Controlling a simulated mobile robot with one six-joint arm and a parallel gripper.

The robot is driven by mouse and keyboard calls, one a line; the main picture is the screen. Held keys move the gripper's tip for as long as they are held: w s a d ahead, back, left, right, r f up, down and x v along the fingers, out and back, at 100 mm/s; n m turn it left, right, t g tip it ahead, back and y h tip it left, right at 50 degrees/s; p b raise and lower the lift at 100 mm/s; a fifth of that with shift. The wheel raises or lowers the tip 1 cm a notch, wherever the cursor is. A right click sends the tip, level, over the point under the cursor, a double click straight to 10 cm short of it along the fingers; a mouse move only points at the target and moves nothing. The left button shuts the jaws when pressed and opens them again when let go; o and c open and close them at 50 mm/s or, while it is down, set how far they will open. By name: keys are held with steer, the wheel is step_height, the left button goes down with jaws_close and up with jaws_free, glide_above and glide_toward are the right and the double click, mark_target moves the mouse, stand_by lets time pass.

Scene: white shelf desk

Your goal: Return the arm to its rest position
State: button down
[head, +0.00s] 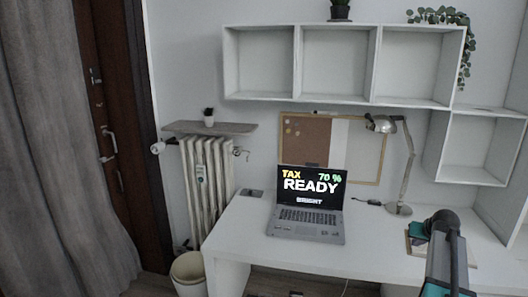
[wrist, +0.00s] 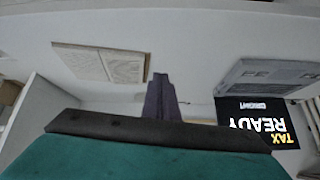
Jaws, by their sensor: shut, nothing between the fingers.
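My arm rises at the lower right of the head view, over the right part of the white desk (head: 375,258). In the wrist view, the dark narrow fingers of my gripper (wrist: 160,97) point away from the camera and are shut with nothing between them. A dark bar and a teal part of my own body fill the bottom of that view. I cannot make out the fingertips in the head view. The arm stands clear to the right of the laptop.
An open laptop (head: 305,222) stands mid-desk; it shows upside down in the wrist view (wrist: 270,75). A desk lamp (head: 400,172) stands behind my arm. White wall shelves (head: 338,102) hang above. A flat pale panel (wrist: 100,63) lies left in the wrist view. A bin (head: 188,272) stands left.

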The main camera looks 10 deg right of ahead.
steer(key=s+a+f+n+g+y+b, duration=0.1)
steer(key=s+a+f+g+y+b, duration=0.3)
steer(key=a+f, duration=1.2)
steer(key=s+a+f+n+g+h+p, duration=0.15)
steer(key=s+a+f, duration=0.55)
steer(key=a+f, duration=0.9)
steer(key=s+a+f+n+g+b, duration=0.1)
steer(key=s+a+f, duration=0.4)
steer(key=s, duration=0.5)
steer(key=s+a+f+n+g+b, duration=0.1)
steer(key=s+a+f+g, duration=0.2)
steer(key=s+a+f, duration=0.2)
steer(key=s+a+f+n+g+b, duration=0.1)
steer(key=s+a+f+g, duration=0.2)
steer(key=s+f, duration=0.6)
steer(key=s+a, duration=0.2)
steer(key=s, duration=0.5)
steer(key=shift+a+f+b, duration=0.2)
steer(key=shift+f+b, duration=0.1)
steer(key=shift+f, duration=0.1)
